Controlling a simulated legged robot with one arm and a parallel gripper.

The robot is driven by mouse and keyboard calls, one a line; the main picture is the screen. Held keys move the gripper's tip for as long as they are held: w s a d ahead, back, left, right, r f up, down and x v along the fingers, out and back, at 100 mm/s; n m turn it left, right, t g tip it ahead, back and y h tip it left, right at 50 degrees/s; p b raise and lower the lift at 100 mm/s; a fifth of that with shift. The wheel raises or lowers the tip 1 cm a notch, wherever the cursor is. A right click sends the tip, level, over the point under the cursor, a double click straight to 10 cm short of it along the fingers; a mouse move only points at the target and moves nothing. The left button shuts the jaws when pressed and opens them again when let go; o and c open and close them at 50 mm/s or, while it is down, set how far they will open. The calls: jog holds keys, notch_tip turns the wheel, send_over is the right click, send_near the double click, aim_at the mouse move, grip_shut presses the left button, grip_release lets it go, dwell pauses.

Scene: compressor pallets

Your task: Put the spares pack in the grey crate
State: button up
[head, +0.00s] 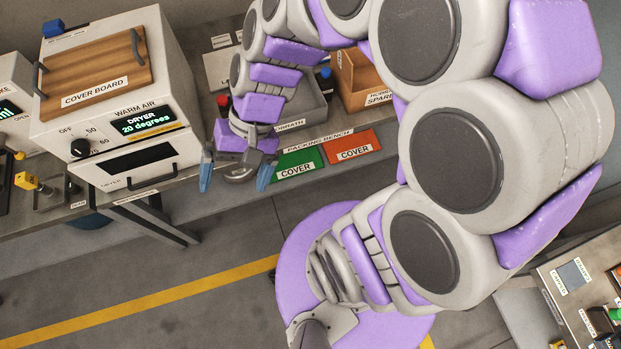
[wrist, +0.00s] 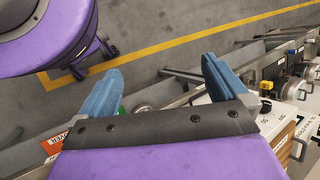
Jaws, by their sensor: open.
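A grey open crate (head: 307,112) stands on the packing bench in the head view, partly hidden behind my arm. A wooden box (head: 345,78) with a partly hidden label reading "SPARE" stands to its right, cut off by my arm. I cannot make out a spares pack in either view. My gripper (head: 236,178) is open and empty, with its blue fingers apart, in front of the bench edge and left of the green cover. The open fingers also show in the wrist view (wrist: 160,88), with floor between them.
A green cover (head: 299,164) and a red cover (head: 352,146) lie on the bench front. A white warm air dryer (head: 125,110) with a wooden cover board (head: 95,75) stands left. Another bench (head: 575,260) is at lower right. Floor is clear at lower left.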

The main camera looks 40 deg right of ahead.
jog(key=s+d+r+n+h, duration=0.2)
jog(key=s+d+h, duration=0.4)
jog(key=s+d, duration=0.3)
jog(key=shift+s+d+n+h, duration=0.25)
jog(key=shift+s+n+h, duration=0.05)
jog(key=shift+n, duration=0.5)
jog(key=shift+f+b, duration=0.7)
jog(key=shift+f, duration=0.05)
